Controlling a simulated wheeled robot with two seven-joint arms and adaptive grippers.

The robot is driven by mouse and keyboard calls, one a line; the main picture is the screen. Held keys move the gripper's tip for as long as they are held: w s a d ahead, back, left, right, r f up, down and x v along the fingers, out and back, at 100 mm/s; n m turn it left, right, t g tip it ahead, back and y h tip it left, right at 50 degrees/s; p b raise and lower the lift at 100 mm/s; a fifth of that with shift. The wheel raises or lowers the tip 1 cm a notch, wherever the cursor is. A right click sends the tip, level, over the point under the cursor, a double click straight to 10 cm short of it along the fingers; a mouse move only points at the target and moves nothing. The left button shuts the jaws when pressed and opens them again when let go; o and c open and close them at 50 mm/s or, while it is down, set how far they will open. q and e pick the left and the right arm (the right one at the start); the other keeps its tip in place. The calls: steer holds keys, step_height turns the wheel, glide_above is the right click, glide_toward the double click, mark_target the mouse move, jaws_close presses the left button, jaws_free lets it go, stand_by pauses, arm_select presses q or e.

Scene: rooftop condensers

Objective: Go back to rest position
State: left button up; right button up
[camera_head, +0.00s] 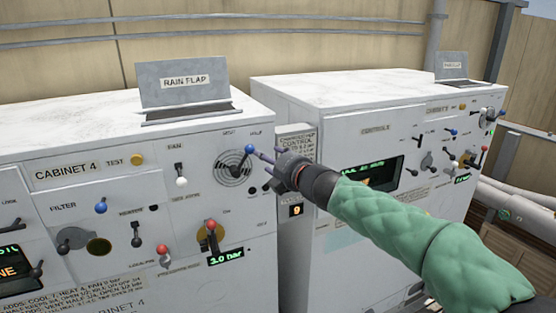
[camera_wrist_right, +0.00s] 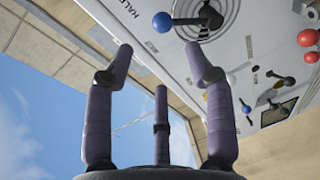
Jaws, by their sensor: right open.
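My right gripper (camera_head: 262,164) is in front of the right edge of the front of cabinet 4 (camera_head: 120,220), beside the round vent. Its three purple fingers (camera_wrist_right: 160,62) are spread and empty in the right wrist view. The vent lever's blue knob (camera_head: 249,149) is close to one fingertip in the head view. In the right wrist view the blue knob (camera_wrist_right: 163,21) is outside the fingers, with a visible space between. My right arm (camera_head: 400,225), in a green quilted sleeve, reaches in from the lower right. My left gripper is not in view.
A second white cabinet (camera_head: 350,135) stands to the right, partly hidden by my arm. A narrow control panel (camera_head: 297,140) is between the cabinets. Levers with red, white and blue knobs stick out of the fronts. Pipes (camera_head: 525,190) run at the far right.

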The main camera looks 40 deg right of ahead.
stand_by(0.4)
